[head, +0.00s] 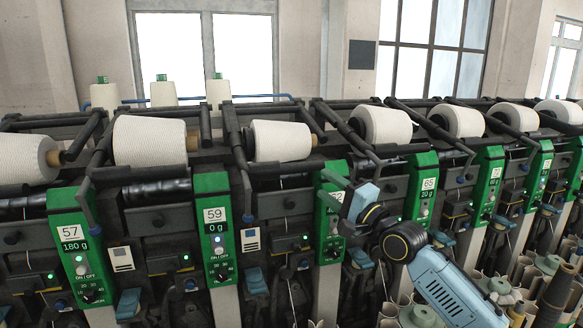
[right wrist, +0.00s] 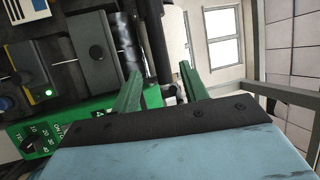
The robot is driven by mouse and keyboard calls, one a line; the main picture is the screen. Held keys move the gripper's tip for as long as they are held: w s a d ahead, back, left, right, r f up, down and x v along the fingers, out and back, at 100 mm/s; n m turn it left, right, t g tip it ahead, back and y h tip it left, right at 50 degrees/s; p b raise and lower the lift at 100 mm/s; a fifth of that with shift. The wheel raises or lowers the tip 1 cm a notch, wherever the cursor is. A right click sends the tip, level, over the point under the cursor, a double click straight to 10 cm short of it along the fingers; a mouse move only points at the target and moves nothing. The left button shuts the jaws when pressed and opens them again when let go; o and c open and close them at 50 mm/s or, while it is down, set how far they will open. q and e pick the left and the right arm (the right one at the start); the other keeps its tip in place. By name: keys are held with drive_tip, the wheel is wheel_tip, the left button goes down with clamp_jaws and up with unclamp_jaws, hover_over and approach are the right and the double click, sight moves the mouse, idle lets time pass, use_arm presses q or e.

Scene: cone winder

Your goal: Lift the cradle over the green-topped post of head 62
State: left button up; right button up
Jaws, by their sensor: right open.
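The green-topped post of head 62 (head: 328,225) stands right of centre in the head view. Its number plate is partly hidden by my right gripper (head: 334,188). The dark cradle (head: 345,128) slants down toward this post, beside a white yarn cone (head: 384,125); its front end is partly hidden by my gripper. In the right wrist view my right gripper (right wrist: 160,88) is open with two green fingers apart. A dark bar (right wrist: 156,45) shows beyond the gap between them; I cannot tell whether they touch it. My left gripper is not in view.
Neighbouring posts 59 (head: 218,230) and 65 (head: 423,190) flank it with similar dark cradle arms and cones. Another cone (head: 280,141) lies to the left. Black rails run behind. Pale tubes and cones crowd the lower right.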

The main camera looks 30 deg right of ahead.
sight(295, 164)
drive_tip(key=x, duration=0.4)
drive_tip(key=shift+r+p, duration=0.2)
drive_tip(key=shift+p, duration=0.1)
drive_tip(key=x, duration=0.7)
drive_tip(key=shift+w+f, duration=0.1)
drive_tip(key=shift+f, duration=0.1)
drive_tip(key=shift+w, duration=0.2)
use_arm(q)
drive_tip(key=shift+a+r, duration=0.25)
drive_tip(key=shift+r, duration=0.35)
use_arm(e)
drive_tip(key=shift+w+a+r, duration=0.1)
drive_tip(key=shift+w, duration=0.05)
clamp_jaws()
